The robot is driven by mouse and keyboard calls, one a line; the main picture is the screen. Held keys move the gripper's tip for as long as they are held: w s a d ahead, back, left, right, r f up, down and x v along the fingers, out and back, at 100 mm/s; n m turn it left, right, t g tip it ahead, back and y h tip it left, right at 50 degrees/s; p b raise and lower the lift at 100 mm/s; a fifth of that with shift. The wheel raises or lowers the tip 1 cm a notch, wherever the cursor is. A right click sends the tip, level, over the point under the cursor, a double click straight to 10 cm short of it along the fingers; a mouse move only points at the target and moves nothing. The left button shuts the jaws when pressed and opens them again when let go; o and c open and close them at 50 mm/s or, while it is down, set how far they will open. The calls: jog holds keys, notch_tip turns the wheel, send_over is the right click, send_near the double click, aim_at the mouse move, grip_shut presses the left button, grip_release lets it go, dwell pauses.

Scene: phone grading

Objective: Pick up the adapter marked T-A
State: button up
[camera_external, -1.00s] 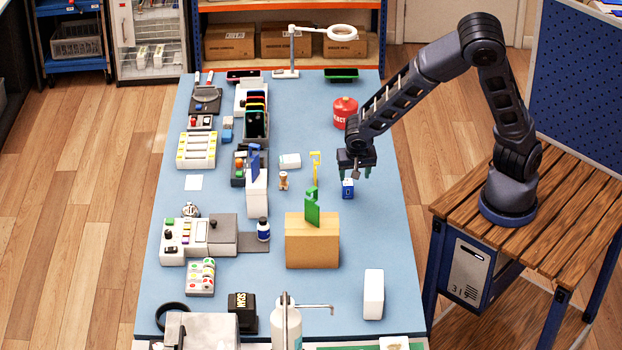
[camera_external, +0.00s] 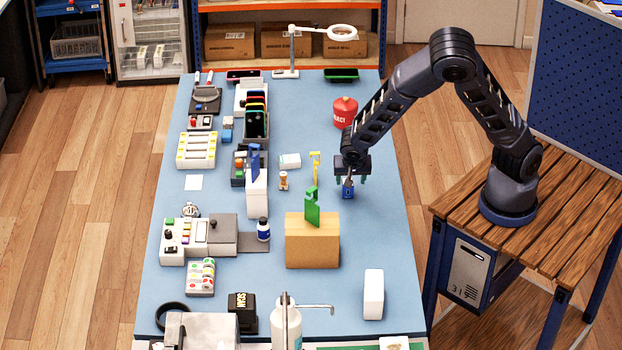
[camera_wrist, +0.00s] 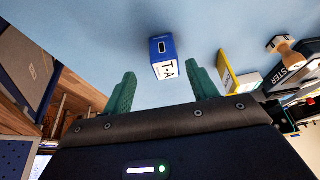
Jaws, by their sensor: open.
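The adapter marked T-A (camera_wrist: 163,56) is a small blue block with a white label and a dark slot in its end. It stands on the blue table, and the label reads T-A in the wrist view. In the external view the adapter (camera_external: 348,193) shows just below my gripper (camera_external: 352,181), partly covered by it. My gripper (camera_wrist: 160,90) is open, its green fingers apart to either side of the adapter in the wrist view. The adapter lies ahead of the fingertips there, and no contact shows.
A yellow tool (camera_external: 315,167) and a wooden figure (camera_external: 283,181) stand left of the adapter. A red canister (camera_external: 345,112) stands behind my gripper. A cardboard-coloured box (camera_external: 312,248) with a green piece on top is nearer the front. The table right of the adapter is clear.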

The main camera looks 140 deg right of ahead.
jog(key=shift+d+x, duration=0.2)
jog(key=shift+x, duration=1.1)
jog(key=shift+d+x, duration=0.2)
jog(key=shift+x, duration=1.1)
jog(key=shift+w+r, duration=0.1)
jog(key=shift+w, duration=0.05)
jog(key=c, duration=1.1)
